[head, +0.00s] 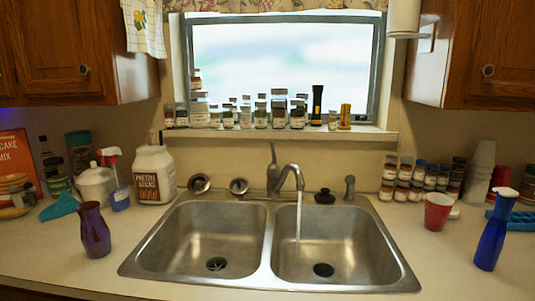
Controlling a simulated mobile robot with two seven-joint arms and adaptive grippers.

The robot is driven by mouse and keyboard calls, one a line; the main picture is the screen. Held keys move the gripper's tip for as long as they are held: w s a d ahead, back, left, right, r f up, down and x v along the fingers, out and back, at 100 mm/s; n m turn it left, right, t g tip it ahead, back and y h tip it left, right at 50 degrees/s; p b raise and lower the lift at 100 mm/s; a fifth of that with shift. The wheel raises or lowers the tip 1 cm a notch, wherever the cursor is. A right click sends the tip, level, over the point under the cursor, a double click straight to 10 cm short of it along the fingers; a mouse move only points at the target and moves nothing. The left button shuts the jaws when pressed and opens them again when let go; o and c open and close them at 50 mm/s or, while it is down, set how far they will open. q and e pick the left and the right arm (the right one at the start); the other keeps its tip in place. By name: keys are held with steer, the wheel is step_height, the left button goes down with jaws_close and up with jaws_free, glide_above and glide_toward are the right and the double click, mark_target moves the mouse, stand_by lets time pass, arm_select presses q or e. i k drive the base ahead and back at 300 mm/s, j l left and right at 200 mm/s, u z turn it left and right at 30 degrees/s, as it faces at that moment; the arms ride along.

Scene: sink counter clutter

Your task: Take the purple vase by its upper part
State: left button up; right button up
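The purple vase (95,232) stands upright on the counter to the left of the sink. It has a flared rim, a narrower neck and a wider body, and its upper part is uncovered. Nothing touches it in the head view. Neither of my grippers shows in this view.
A double steel sink (268,252) with running water fills the middle. A teal cloth (60,206), a spray bottle (115,180) and a pretzel jar (154,174) stand behind the vase. A blue bottle (492,232) and red cup (438,212) are at right. Counter in front of the vase is clear.

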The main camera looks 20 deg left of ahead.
mark_target(95, 236)
steer(key=u, duration=1.75)
steer(key=j+z, duration=0.25)
steer(key=z, duration=0.2)
steer(key=k, duration=0.05)
